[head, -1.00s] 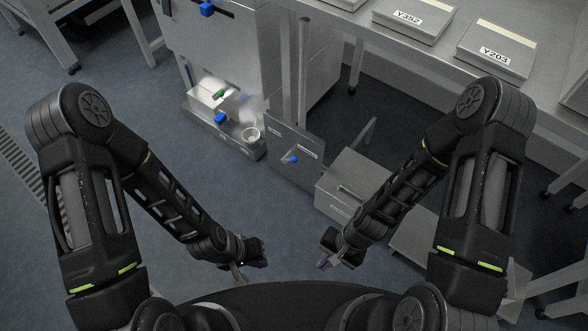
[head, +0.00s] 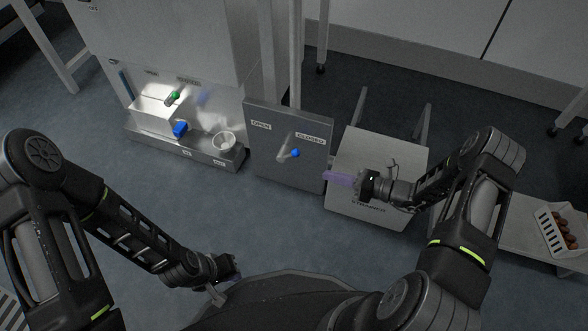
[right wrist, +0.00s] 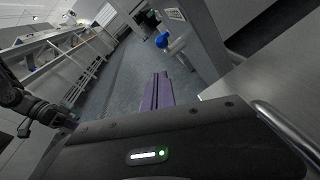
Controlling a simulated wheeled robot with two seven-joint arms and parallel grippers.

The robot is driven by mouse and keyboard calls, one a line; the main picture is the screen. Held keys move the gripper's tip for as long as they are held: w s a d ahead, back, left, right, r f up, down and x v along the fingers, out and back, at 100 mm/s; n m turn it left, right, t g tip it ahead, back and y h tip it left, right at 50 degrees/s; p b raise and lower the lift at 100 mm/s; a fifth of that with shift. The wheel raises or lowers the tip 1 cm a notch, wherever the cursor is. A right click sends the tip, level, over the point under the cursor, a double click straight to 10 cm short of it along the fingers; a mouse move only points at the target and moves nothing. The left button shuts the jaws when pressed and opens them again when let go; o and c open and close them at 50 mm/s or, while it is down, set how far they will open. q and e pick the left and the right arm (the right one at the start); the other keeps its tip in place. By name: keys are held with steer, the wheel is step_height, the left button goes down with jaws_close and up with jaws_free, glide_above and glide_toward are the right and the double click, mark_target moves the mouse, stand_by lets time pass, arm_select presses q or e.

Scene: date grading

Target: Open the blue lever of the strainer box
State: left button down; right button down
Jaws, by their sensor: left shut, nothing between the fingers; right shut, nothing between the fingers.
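The lever (head: 284,155) is a short pale arm with a blue knob (head: 295,153) on a grey upright panel (head: 262,172). The panel reads OPEN at left and CLOSED at right; the knob lies toward CLOSED. The strainer box (head: 355,150) is a grey box just right of the panel. My right gripper (head: 330,176), with purple fingers, is shut and empty, right of and below the knob and apart from it in the picture. In the right wrist view the blue knob (right wrist: 162,40) shows beyond the shut fingers (right wrist: 158,78). My left gripper (head: 217,298) is shut and empty, low near my base.
Left of the panel stands a machine with a lit ledge (head: 205,150), a green knob (head: 173,96), another blue knob (head: 180,129) and a white cup (head: 223,141). A white basket of brown dates (head: 545,232) sits at right. The floor before the panel is clear.

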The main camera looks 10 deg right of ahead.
arm_select(q)
steer(key=shift+w+a+f, duration=0.2)
steer(key=shift+f, duration=0.1)
arm_select(e)
steer(key=shift+w+d+m+t, duration=0.3)
steer(key=shift+w+d+t, duration=0.1)
steer(key=shift+w+d, duration=0.1)
steer(key=shift+a, duration=0.1)
